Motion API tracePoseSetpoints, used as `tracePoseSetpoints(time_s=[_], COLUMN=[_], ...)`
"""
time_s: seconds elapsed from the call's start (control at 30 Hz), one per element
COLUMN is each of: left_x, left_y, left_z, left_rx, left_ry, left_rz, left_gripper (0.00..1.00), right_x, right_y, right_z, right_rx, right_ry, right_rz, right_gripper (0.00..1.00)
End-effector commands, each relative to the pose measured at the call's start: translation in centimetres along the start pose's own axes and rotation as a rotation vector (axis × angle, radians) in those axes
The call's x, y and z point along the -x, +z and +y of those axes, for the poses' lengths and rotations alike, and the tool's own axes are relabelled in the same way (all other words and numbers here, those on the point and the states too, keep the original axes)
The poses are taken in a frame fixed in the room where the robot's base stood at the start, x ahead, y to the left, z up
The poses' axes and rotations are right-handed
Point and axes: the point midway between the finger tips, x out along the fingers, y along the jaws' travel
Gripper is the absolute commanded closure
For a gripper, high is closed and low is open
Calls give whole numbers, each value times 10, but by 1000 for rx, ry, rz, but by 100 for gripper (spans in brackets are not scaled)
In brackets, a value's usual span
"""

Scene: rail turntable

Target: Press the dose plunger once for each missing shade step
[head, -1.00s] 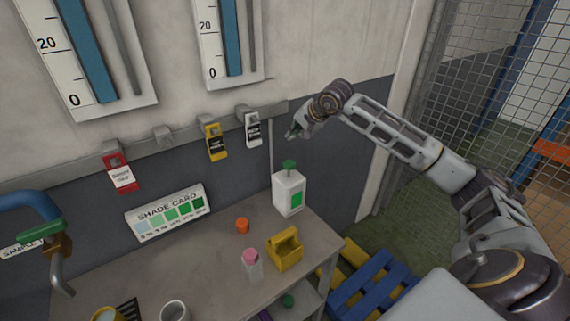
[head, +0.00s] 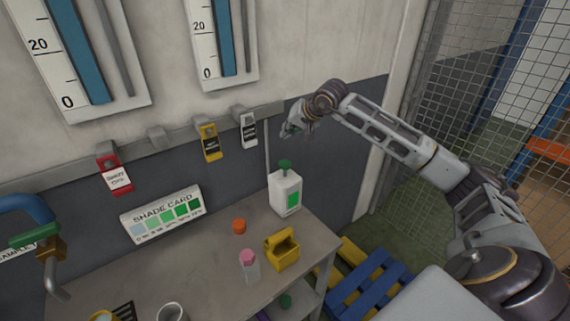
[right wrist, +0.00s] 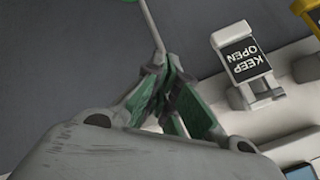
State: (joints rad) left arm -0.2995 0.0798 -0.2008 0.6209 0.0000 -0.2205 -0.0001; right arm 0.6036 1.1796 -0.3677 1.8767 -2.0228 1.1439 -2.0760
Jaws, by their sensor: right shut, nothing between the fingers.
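The dose bottle (head: 281,197) is a white container with a green label, standing at the back right of the bench. Its green plunger (head: 286,164) is on top. My right gripper (head: 287,132) is shut and empty, above the plunger and apart from it, near the wall. In the right wrist view its fingers (right wrist: 169,100) are together beside a thin pale rod. The shade card (head: 163,214) leans at the back of the bench and shows a row of patches from pale blue to dark green. A pink-capped clear bottle (head: 250,268) stands nearer the front. My left gripper is not in view.
A yellow holder (head: 283,251) and an orange cap (head: 239,226) are on the bench (head: 207,262). Red, yellow and white tags hang from the wall rail; the white KEEP OPEN tag (right wrist: 240,53) is close to my right gripper. A blue pipe (head: 27,207) is at left.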

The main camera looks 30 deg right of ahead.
Motion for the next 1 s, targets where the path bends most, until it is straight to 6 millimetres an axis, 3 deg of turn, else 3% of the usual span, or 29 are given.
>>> tracePoseSetpoints(time_s=[0.37, 1.0], left_x=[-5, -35], left_y=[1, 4], left_z=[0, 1], left_rx=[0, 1], left_ry=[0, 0], left_rz=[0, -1], left_gripper=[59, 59], right_x=[-6, -42], right_y=[4, 31], right_z=[4, 31], right_rx=[-1, -1], right_ry=[0, 1], right_rz=[-1, -1], right_gripper=[100, 100])
